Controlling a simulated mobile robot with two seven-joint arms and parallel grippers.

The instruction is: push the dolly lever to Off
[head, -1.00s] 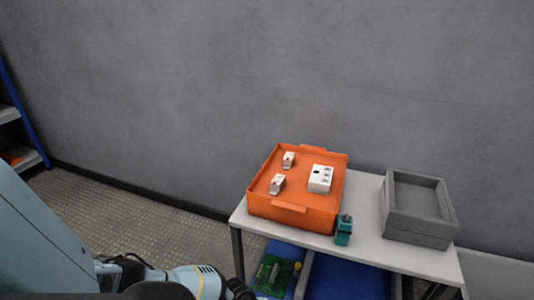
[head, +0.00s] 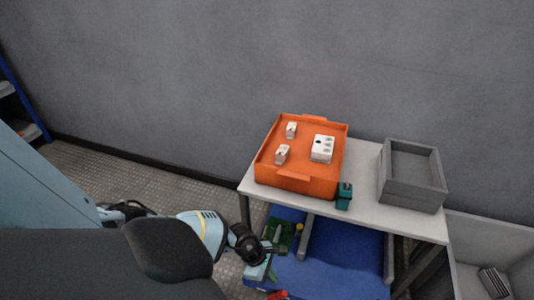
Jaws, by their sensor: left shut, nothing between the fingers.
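A small teal block (head: 344,197) with a dark top stands at the front edge of the white table (head: 400,220), against the orange tray's right front corner. It may carry the dolly lever, but it is too small to tell a lever or its position. My left gripper (head: 279,250) is dark, low in front of the table, left of and below the teal block and apart from it. It is shut and empty. It hides part of a green circuit board (head: 285,230) on the lower level. My right gripper is not in view.
The orange tray (head: 297,179) holds two small white parts (head: 282,154) and a larger white block (head: 322,148). A grey crate (head: 411,193) stands to its right. Below are blue surfaces (head: 345,258) and a red item (head: 278,294). A grey bin (head: 470,285) is at right.

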